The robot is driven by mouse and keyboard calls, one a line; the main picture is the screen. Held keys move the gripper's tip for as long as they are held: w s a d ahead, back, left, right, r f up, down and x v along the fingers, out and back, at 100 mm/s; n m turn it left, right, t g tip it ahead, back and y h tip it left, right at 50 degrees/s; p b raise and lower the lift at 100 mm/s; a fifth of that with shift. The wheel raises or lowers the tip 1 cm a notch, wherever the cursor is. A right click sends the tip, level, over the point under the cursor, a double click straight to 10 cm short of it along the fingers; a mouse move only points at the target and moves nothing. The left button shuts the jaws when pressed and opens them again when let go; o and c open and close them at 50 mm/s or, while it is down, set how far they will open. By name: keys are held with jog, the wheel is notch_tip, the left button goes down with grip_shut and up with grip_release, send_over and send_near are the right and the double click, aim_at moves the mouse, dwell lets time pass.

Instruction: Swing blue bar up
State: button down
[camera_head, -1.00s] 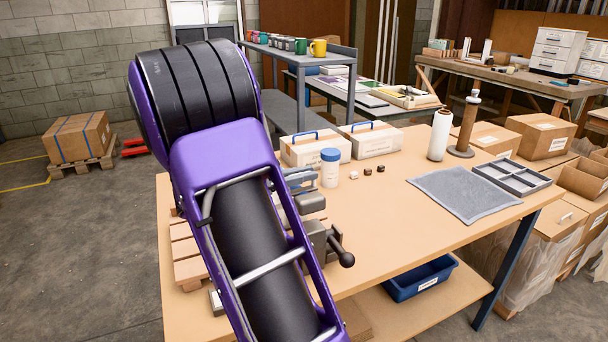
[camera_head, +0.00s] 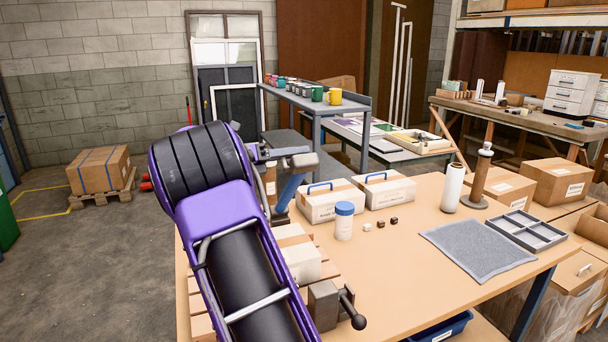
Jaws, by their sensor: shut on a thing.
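The blue bar (camera_head: 291,188) stands steeply tilted just right of my purple arm in the head view, its upper end leaning right. A grey block (camera_head: 304,160) is at its upper end. My gripper (camera_head: 277,154) shows only in part, as grey pieces beyond the black end of my arm. It is shut on the blue bar near the upper end; the exact contact is hard to see. My arm hides the bar's lower left side and most of my gripper.
A grey block with a ball-ended handle (camera_head: 340,306) is at the table's near edge. White boxes with blue handles (camera_head: 331,204) stand close right of the bar. A white jar with a blue lid (camera_head: 344,222) is in front of them. A grey mat (camera_head: 478,250) lies farther right.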

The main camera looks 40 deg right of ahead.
jog(key=w+d+r+n, duration=0.2)
jog(key=w+r, duration=0.1)
jog(key=w, duration=0.6)
jog(key=shift+w+d+n, duration=0.15)
jog(key=shift+n, duration=0.15)
jog(key=shift+f, duration=0.1)
dwell(0.4)
jog(key=c, duration=0.9)
grip_release()
jog(key=shift+w, duration=0.15)
jog(key=shift+v, duration=3.75)
